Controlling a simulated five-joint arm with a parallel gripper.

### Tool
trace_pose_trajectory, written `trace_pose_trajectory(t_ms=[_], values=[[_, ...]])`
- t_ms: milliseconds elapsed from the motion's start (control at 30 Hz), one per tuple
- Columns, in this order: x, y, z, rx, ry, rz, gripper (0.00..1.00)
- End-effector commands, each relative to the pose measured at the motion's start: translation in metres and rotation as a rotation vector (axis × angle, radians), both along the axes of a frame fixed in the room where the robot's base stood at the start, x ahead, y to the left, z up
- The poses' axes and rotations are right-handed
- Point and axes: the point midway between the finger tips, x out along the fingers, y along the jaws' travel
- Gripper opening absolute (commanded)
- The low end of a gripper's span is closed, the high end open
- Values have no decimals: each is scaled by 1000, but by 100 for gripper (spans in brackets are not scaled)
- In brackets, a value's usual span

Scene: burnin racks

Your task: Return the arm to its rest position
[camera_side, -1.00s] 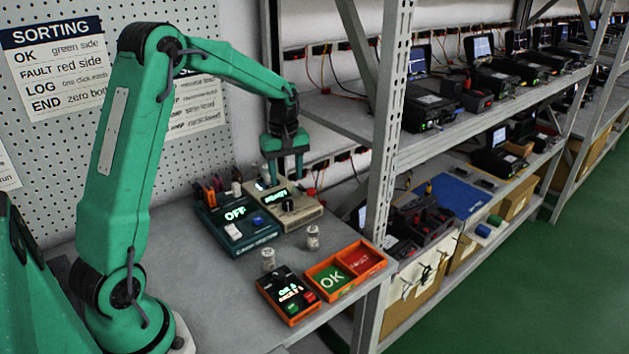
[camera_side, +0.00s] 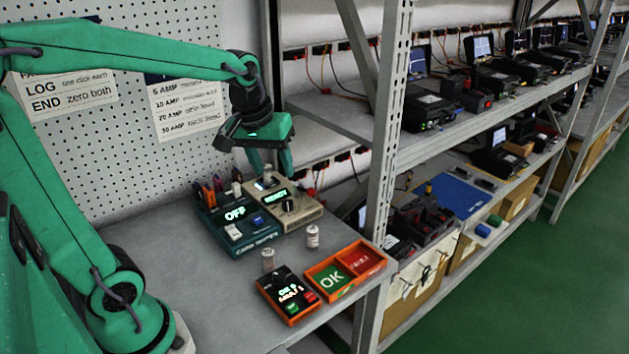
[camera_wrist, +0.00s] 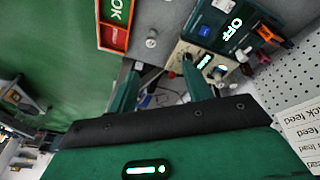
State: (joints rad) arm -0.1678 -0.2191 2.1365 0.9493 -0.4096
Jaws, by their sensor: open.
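My gripper (camera_side: 272,160) is raised above the back of the grey bench, over the beige device. It is open and looks empty, with its fingers apart in the wrist view (camera_wrist: 165,82). My arm reaches over from the left in the side view, its upper link running nearly level. No object shows between the fingers.
Below stand a beige device (camera_side: 294,217) reading READY and a teal box (camera_side: 250,243) reading OFF. Nearby are two small cylinders (camera_side: 268,258) (camera_side: 312,237), a counter box (camera_side: 287,297) and an orange OK/FAULT tray (camera_side: 372,267). A shelf post (camera_side: 388,150) rises right.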

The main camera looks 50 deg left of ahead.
Motion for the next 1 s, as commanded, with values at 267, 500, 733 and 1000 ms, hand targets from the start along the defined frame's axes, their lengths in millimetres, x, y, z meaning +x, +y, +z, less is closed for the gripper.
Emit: trace_pose_trajectory(t_ms=[267, 500, 733, 1000], values=[[-46, -28, 11, 62, -82, -219, 50], [-82, -46, 10, 119, -149, -401, 50], [-105, -55, 5, 161, -192, -518, 50], [-110, -57, 2, 173, -202, -551, 50]])
